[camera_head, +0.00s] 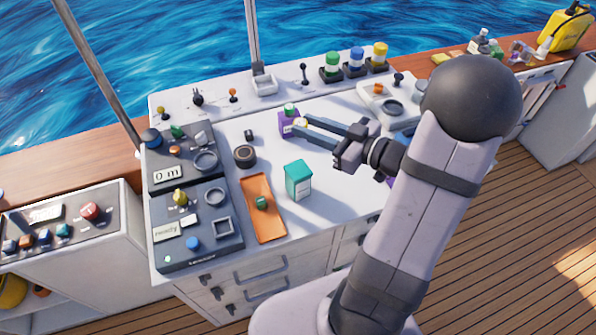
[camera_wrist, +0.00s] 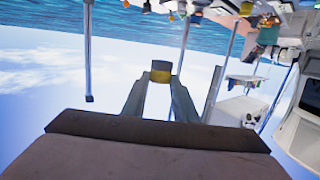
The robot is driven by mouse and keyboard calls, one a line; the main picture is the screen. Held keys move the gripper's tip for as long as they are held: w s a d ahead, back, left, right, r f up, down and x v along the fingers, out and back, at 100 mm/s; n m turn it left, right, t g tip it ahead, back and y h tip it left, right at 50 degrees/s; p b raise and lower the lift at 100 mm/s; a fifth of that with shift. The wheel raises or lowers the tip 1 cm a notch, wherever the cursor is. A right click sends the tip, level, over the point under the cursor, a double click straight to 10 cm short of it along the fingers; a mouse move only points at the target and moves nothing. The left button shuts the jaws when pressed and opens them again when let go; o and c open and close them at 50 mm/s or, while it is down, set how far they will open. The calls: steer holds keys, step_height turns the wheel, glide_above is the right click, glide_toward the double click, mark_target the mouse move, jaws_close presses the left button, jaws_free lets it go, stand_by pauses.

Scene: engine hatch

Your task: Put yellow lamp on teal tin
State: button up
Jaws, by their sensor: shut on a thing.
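My gripper (camera_head: 302,123) is shut on a small yellow lamp (camera_head: 300,123), above the white console top. The wrist view shows the lamp's yellow band (camera_wrist: 160,77) between the fingertips, with a dark grey part on it. The teal tin (camera_head: 299,182) stands upright on the console, nearer the front than the gripper and apart from it. Its pale label faces forward and nothing stands on its top.
A purple tin (camera_head: 287,128) with a green thing on top is close to my fingertips. An orange tray (camera_head: 265,222) lies left of the teal tin. A dark round piece (camera_head: 245,156) is behind it. Control panels (camera_head: 180,163) fill the left; coloured jars (camera_head: 356,60) stand at the back.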

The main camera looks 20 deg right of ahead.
mark_target(306, 174)
steer(key=shift+s+a+f, duration=0.25)
steer(key=shift+a+f, duration=0.05)
steer(key=shift+f, duration=0.35)
steer(key=shift+s+a+f, duration=0.25)
steer(key=shift+f, duration=0.35)
steer(key=shift+f+p, duration=0.45)
steer(key=shift+f, duration=2.65)
steer(key=shift+f, duration=0.1)
steer(key=shift+f+p, duration=0.35)
steer(key=shift+f, duration=1.45)
steer(key=shift+f, duration=0.1)
